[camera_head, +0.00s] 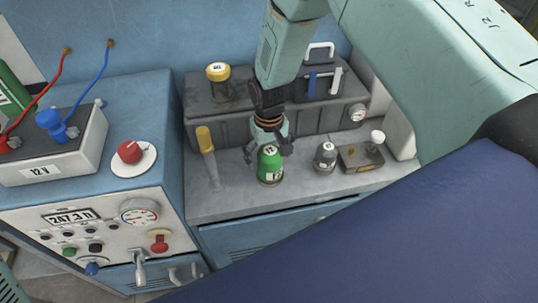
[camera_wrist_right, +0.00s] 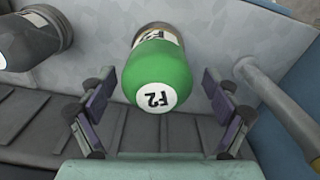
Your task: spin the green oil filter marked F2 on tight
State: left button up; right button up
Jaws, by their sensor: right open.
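The green oil filter marked F2 (camera_head: 270,164) stands on the grey bench top, its white labelled end up. In the right wrist view the filter (camera_wrist_right: 158,75) shows its F2 label upside down. My right gripper (camera_head: 268,150) is at the filter from above and behind. Its fingers (camera_wrist_right: 158,122) are spread open on both sides of the filter, with gaps between pads and filter. The filter's base is partly out of sight. My left gripper is not in view.
A grey filter (camera_head: 325,156) stands to the right, beside a small tray (camera_head: 352,160). A yellow-handled tool (camera_head: 206,150) stands to the left. A dark grey block (camera_head: 225,123) with a yellow-capped filler (camera_head: 218,75) is behind. A control cabinet (camera_head: 115,215) is at left.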

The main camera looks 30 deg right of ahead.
notch_tip(320, 180, up, 12)
jog(key=shift+r, duration=0.1)
dwell(0.6)
notch_tip(320, 180, down, 12)
jog(key=shift+f, duration=0.2)
jog(key=shift+r, duration=0.3)
dwell(0.4)
